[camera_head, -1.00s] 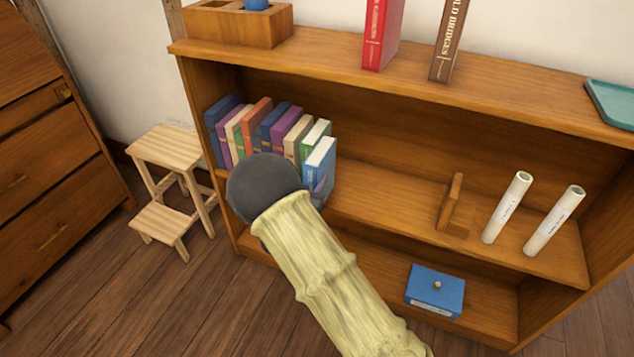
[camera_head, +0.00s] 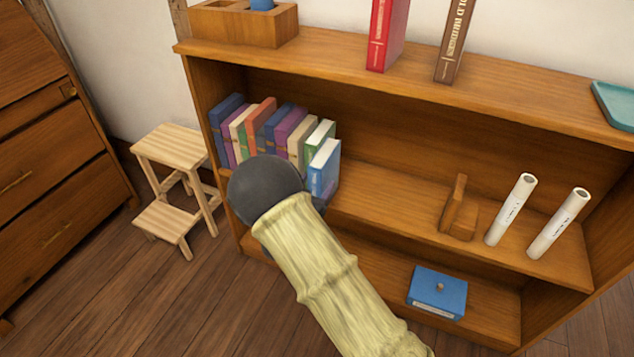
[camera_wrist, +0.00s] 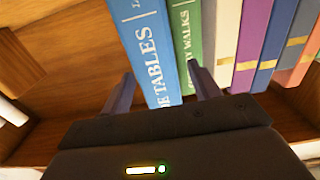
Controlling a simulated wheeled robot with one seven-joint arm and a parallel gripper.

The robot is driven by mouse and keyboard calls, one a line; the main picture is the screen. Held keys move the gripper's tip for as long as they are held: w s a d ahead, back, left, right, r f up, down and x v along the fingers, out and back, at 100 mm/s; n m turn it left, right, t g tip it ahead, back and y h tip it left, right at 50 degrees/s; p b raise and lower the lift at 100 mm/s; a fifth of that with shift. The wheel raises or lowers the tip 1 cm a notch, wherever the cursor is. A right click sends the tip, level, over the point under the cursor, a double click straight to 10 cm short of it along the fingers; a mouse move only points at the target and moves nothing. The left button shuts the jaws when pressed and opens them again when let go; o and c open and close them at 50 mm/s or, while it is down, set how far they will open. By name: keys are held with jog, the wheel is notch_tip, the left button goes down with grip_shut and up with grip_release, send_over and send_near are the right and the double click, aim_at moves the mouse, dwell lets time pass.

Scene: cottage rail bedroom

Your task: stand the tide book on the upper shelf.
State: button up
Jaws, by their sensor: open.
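In the wrist view the tide book (camera_wrist: 146,45) stands beside a green book (camera_wrist: 186,40). My gripper (camera_wrist: 160,85) is open, its left finger beside the blue book and its right finger before the green spine. Whether the fingers touch a book is unclear. In the head view my dark wrist hides the fingers and the lower front of the row.
The bookcase top (camera_head: 320,62) holds a red book (camera_head: 385,35), a brown book (camera_head: 455,40), a wooden organiser (camera_head: 243,25) and a teal tray (camera_head: 615,105). On the middle shelf (camera_head: 390,205) are a wooden bookend (camera_head: 459,212) and two white rolls (camera_head: 512,210). A step stool (camera_head: 172,150) stands left.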

jog(key=p+v, duration=0.2)
jog(key=v, duration=1.4)
jog(key=shift+p, duration=0.4)
jog(key=shift+s+r, duration=0.1)
jog(key=shift+s, duration=0.1)
jog(key=v, duration=0.6)
jog(key=shift+s+a+p, duration=0.2)
jog(key=shift+s+p, duration=0.15)
